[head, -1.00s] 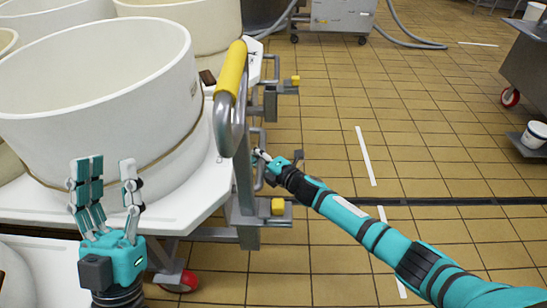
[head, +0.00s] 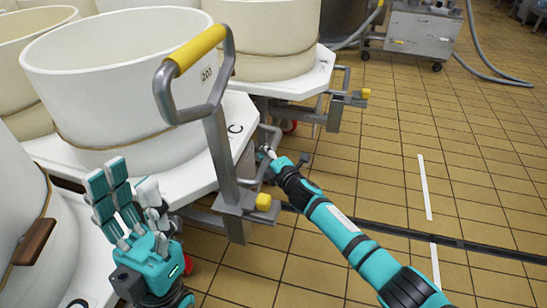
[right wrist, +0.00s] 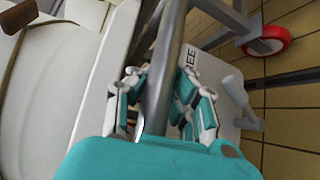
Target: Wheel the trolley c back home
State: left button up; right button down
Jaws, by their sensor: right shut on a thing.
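Trolley c (head: 236,128) has a white top marked C, a grey frame and an upright push handle with a yellow grip (head: 194,49). It carries a large white tub (head: 120,85). My right gripper (head: 268,157) is at the trolley's right side, low beside the handle post. In the right wrist view its fingers (right wrist: 160,100) are closed around a grey metal bar (right wrist: 165,60). My left gripper (head: 125,195) is open and empty, fingers up, in front of the tub and left of the handle.
Another white-topped trolley with a tub (head: 265,38) stands just behind. Another tub (head: 25,220) is close at the left. A steel cart (head: 415,35) and grey hoses stand at the back right. The tiled floor (head: 350,130) at right is open, crossed by a dark drain strip (head: 400,235).

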jog(key=shift+w+a+r, duration=0.1)
jog(key=shift+a+r, duration=0.15)
jog(key=shift+r, duration=0.3)
jog(key=c, duration=1.4)
grip_release()
jog(key=shift+r, duration=0.1)
jog(key=shift+o, duration=1.3)
jog(key=shift+f, duration=0.2)
jog(key=shift+f, duration=0.1)
jog(key=shift+s+d, duration=0.15)
jog(key=shift+s, duration=0.05)
jog(key=v, duration=1.2)
